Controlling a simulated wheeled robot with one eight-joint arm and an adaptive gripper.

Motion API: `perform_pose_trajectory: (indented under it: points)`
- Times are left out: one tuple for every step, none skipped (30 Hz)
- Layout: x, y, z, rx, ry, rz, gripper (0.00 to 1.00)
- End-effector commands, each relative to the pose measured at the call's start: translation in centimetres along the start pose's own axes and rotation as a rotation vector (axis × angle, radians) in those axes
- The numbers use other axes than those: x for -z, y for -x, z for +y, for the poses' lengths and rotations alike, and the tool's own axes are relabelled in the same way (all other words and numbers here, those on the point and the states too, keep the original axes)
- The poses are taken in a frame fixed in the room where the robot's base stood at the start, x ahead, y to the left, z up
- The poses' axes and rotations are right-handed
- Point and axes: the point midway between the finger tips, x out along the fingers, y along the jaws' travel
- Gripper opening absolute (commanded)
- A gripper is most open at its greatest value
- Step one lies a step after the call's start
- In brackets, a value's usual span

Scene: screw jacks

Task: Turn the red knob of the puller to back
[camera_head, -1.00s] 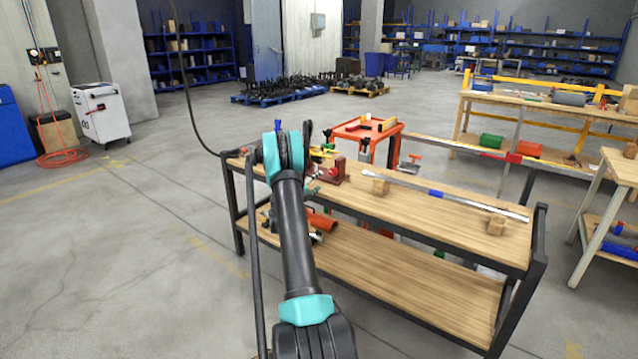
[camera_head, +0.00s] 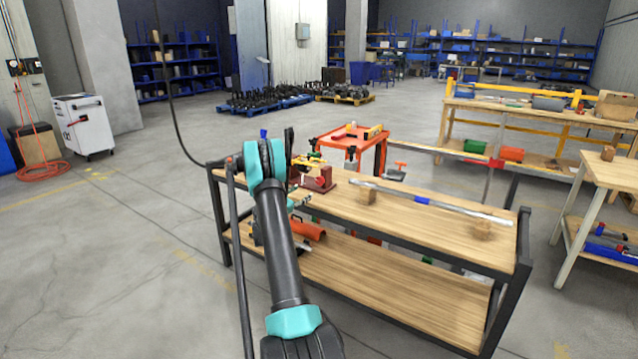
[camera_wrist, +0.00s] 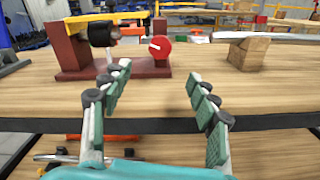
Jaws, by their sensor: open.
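The puller (camera_wrist: 72,50) stands on the bench top in the wrist view, a dark red base and block with a black cylinder. Its round red knob (camera_wrist: 160,47) faces me with a white mark across it, just above the base. My gripper (camera_wrist: 158,80) is open and empty, its two green-padded fingers apart in front of the bench's front edge. The knob shows between and beyond the fingertips, not touched. In the head view the puller (camera_head: 318,178) is partly hidden behind my arm, and my gripper is mostly hidden there too.
The wooden bench (camera_head: 440,230) has a lower shelf. A long metal bar (camera_head: 430,201) rests on wooden blocks to the right of the puller. An orange cart (camera_head: 350,138) stands behind. An orange cylinder (camera_head: 308,231) lies on the lower shelf. Floor at left is open.

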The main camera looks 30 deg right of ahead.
Motion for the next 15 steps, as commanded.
perform_pose_trajectory:
  points:
    - [0.0, 0.2, 0.0, -0.001, -0.108, 0.0, 0.6]
    - [0.0, 0.3, 0.0, -0.001, -0.18, 0.0, 0.6]
    - [0.0, 0.4, 0.1, -0.001, -0.274, 0.0, 0.6]
    - [0.0, 0.5, 0.1, -0.001, -0.344, 0.0, 0.6]
    - [0.0, 0.6, 0.1, -0.001, -0.414, 0.001, 0.6]
    - [0.0, 0.7, 0.1, -0.001, -0.509, 0.001, 0.6]
    - [0.0, 0.8, 0.1, -0.001, -0.58, 0.001, 0.6]
    - [0.0, 0.9, 0.1, -0.001, -0.651, 0.001, 0.6]
    - [0.0, 1.1, 0.1, -0.001, -0.745, 0.001, 0.6]
    - [0.0, 1.1, 0.1, -0.001, -0.816, 0.001, 0.6]
    - [0.0, 1.2, 0.1, -0.001, -0.886, 0.001, 0.6]
    - [0.0, 1.4, 0.1, -0.001, -0.98, 0.001, 0.6]
    - [0.0, 1.4, 0.1, -0.001, -1.051, 0.001, 0.6]
    - [0.0, 1.5, 0.1, -0.001, -1.122, 0.001, 0.6]
    - [0.0, 1.6, 0.1, -0.001, -1.217, 0.0, 0.6]
